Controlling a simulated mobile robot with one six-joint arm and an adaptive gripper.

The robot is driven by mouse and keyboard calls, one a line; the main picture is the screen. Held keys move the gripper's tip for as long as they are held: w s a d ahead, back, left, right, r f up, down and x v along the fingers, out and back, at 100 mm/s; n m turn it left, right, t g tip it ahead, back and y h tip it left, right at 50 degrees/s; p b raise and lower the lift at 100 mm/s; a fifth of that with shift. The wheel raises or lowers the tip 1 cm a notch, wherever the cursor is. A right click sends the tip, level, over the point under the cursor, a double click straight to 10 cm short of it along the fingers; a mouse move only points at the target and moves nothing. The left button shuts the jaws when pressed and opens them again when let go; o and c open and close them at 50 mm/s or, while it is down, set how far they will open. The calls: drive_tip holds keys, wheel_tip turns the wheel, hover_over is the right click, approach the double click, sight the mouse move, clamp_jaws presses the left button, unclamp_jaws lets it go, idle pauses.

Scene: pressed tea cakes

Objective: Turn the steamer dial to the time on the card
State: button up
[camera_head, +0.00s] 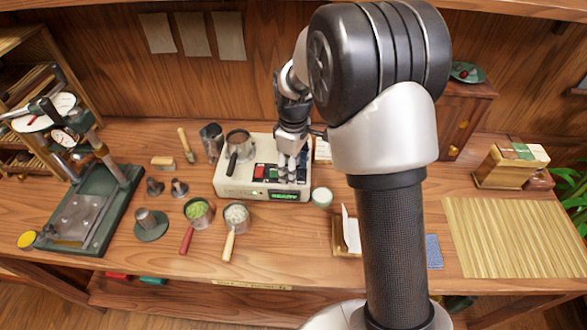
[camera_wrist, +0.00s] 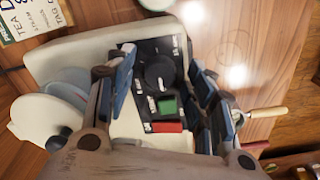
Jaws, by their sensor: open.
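The steamer is a cream box (camera_head: 235,182) in the middle of the bench, with a lit green display (camera_head: 283,194) on its front. My gripper (camera_head: 290,170) points down over the right part of its panel. In the wrist view, the black round dial (camera_wrist: 160,72) sits on a dark plate with small white marks I cannot read. My gripper (camera_wrist: 164,72) is open, one finger on each side of the dial; I cannot tell if they touch it. A printed card (camera_wrist: 32,18) shows partly at the top left; its time is not legible. It stands behind the steamer, right of my gripper (camera_head: 322,149).
A green button (camera_wrist: 168,106) and a red button (camera_wrist: 167,127) are close to the dial. A metal pot (camera_head: 239,143) sits on the steamer's left.

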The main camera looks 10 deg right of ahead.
drive_tip(key=shift+c, duration=0.3)
drive_tip(key=c, duration=1)
drive_tip(key=shift+r+m+p, duration=0.1)
drive_tip(key=shift+m+p, duration=0.2)
drive_tip(key=shift+m, duration=0.1)
drive_tip(key=m+p, duration=0.2)
drive_tip(key=m, duration=0.2)
drive_tip(key=shift+m+p, duration=0.3)
drive_tip(key=m+p, duration=0.2)
drive_tip(key=m, duration=0.4)
drive_tip(key=shift+m, duration=0.4)
drive_tip(key=o, duration=1.1)
drive_tip(key=shift+c, duration=0.2)
